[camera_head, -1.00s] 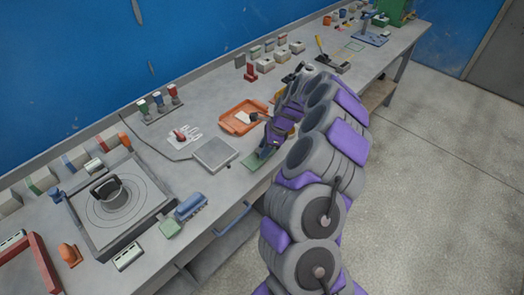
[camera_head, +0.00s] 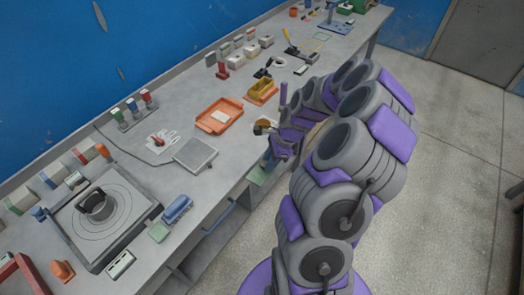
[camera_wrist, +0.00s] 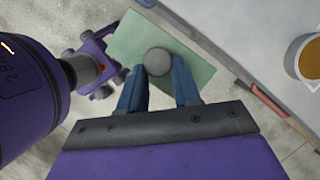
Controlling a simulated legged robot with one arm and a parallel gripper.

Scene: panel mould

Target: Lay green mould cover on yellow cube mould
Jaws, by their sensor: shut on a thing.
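The green mould cover (camera_wrist: 195,68) is a flat green plate with a round grey knob (camera_wrist: 157,62). My gripper (camera_wrist: 159,84) is shut on the knob, one blue finger on each side, and the plate hangs over the floor beside the bench edge. In the head view a strip of the cover (camera_head: 258,175) shows at the bench's front edge, and the arm hides part of my gripper. The yellow cube mould (camera_head: 262,87) stands on an orange base farther back on the bench, apart from the cover.
An orange tray (camera_head: 219,116) with a white piece lies left of the mould. A cup with yellow-brown contents (camera_wrist: 308,58) is on the bench near my gripper; a grey square plate (camera_head: 194,154) lies left of it. A black lever tool (camera_head: 297,50) stands farther along the bench.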

